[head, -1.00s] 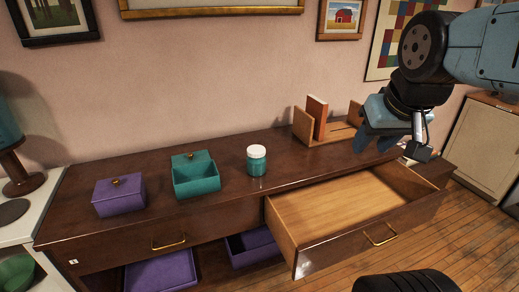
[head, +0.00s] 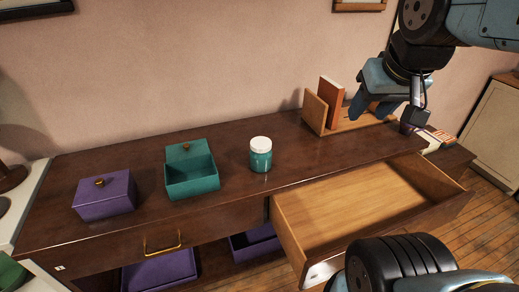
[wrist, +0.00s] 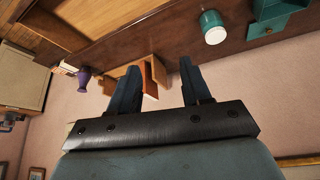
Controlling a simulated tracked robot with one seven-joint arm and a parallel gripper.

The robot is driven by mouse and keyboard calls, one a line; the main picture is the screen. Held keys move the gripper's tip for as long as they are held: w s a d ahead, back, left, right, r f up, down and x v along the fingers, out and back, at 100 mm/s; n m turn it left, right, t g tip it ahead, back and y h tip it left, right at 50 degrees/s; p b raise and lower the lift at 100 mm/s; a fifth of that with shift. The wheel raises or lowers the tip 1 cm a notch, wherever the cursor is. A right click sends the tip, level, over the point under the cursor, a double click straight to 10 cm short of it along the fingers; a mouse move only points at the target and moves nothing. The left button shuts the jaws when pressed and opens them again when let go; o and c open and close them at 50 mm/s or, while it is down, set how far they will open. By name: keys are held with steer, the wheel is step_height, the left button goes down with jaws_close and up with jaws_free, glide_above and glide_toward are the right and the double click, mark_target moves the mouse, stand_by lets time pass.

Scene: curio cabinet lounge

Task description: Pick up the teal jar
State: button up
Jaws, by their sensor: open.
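The teal jar (head: 260,158) with a white lid stands upright on the dark wooden cabinet top, between the open teal box and the book stand. It also shows in the wrist view (wrist: 213,29), near the top and right of the fingers. My gripper (head: 376,112) is open and empty, raised over the right part of the cabinet and well to the right of the jar. In the wrist view its two fingers (wrist: 158,86) are spread, with nothing between them.
The open teal box (head: 192,176) and purple box (head: 105,195) stand left of the jar. The book stand (head: 316,108) with an orange book is behind right. An empty drawer (head: 345,210) is pulled out at front right. Purple boxes (head: 160,272) lie below.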

steer(key=o, duration=0.3)
steer(key=shift+w+a+f+n+g, duration=0.1)
steer(key=shift+w+f+n+g, duration=0.2)
steer(key=shift+f, duration=0.1)
steer(key=o, duration=0.6)
steer(key=w+f+n+g+h, duration=0.1)
steer(key=f+n, duration=0.1)
steer(key=w+a+f+n+g+h, duration=0.1)
steer(key=w+f+n, duration=0.1)
steer(key=w+f+n+g+h, duration=0.1)
steer(key=w+f+n+h, duration=0.1)
steer(key=shift+w+a+f, duration=0.1)
steer(key=shift+a+f, duration=0.1)
steer(key=shift+a, duration=0.1)
steer(key=shift+o, duration=0.2)
steer(key=n+t+h, duration=0.4)
steer(key=n+t, duration=0.5)
steer(key=n, duration=1.3)
glide_toward(261, 158)
steer(key=shift+w+a+f, duration=0.6)
steer(key=shift+a+f, duration=0.2)
steer(key=shift+a, duration=0.1)
steer(key=shift+w+f, duration=0.1)
steer(key=shift+f, duration=0.1)
steer(key=x, duration=1.3)
steer(key=shift+w+d, duration=0.1)
steer(key=shift+d, duration=0.15)
